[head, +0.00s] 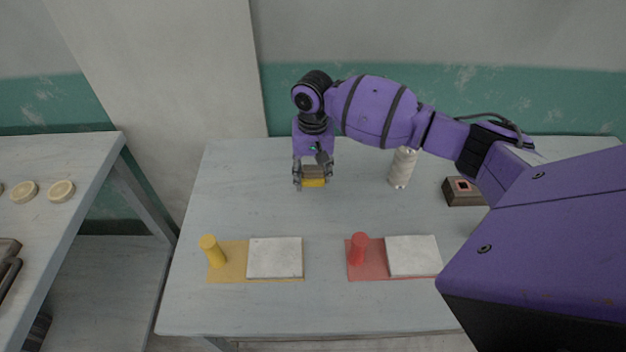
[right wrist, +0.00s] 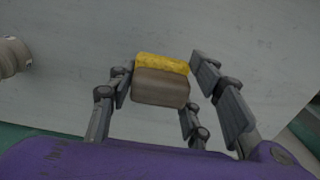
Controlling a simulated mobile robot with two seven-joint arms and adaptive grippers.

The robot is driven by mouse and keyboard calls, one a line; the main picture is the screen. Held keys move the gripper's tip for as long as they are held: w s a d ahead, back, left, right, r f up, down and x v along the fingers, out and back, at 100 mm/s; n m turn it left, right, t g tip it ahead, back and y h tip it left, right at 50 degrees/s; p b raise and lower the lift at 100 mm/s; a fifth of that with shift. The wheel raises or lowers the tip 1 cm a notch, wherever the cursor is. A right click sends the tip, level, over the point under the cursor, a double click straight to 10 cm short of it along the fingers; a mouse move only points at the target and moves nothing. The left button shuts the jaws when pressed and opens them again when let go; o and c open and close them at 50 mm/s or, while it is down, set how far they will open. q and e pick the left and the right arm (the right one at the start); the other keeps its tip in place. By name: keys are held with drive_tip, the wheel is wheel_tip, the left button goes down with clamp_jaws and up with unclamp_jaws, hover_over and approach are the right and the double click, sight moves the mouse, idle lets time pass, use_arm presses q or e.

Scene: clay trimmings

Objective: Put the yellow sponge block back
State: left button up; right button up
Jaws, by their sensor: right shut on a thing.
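The yellow sponge block (head: 314,183) has a yellow layer and a grey-brown layer. It is between the fingers of my right gripper (head: 312,178), which points down over the back middle of the table. In the right wrist view the block (right wrist: 162,82) sits between the fingers of the right gripper (right wrist: 163,90), its yellow side away from the palm. I cannot tell whether the block touches the table or hangs just above it. My left gripper is not in view.
A yellow mat (head: 232,277) bears a yellow cylinder (head: 213,251) and a pale slab (head: 275,257). A red mat (head: 372,274) bears a red cylinder (head: 358,249) and another slab (head: 412,254). A whitish cylinder (head: 402,168) and a dark box (head: 459,194) stand right of the gripper.

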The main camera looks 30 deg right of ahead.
sight(315, 189)
drive_tip(key=shift+w+d+f, duration=0.45)
drive_tip(key=shift+w+f, duration=0.15)
drive_tip(key=shift+f, duration=0.25)
drive_tip(key=shift+w+d+f+b, duration=0.1)
drive_tip(key=shift+w+f+b, duration=0.1)
drive_tip(key=shift+f, duration=0.7)
drive_tip(key=shift+w+d+f+b, duration=0.1)
drive_tip(key=shift+f+b, duration=0.05)
drive_tip(key=shift+f, duration=0.75)
drive_tip(key=shift+s+f, duration=0.1)
drive_tip(key=shift+f, duration=0.05)
drive_tip(key=o, duration=1.5)
drive_tip(key=shift+c, duration=0.2)
wheel_tip(315, 189, up, 12)
drive_tip(key=shift+r+p, duration=0.15)
drive_tip(key=shift+p, duration=0.45)
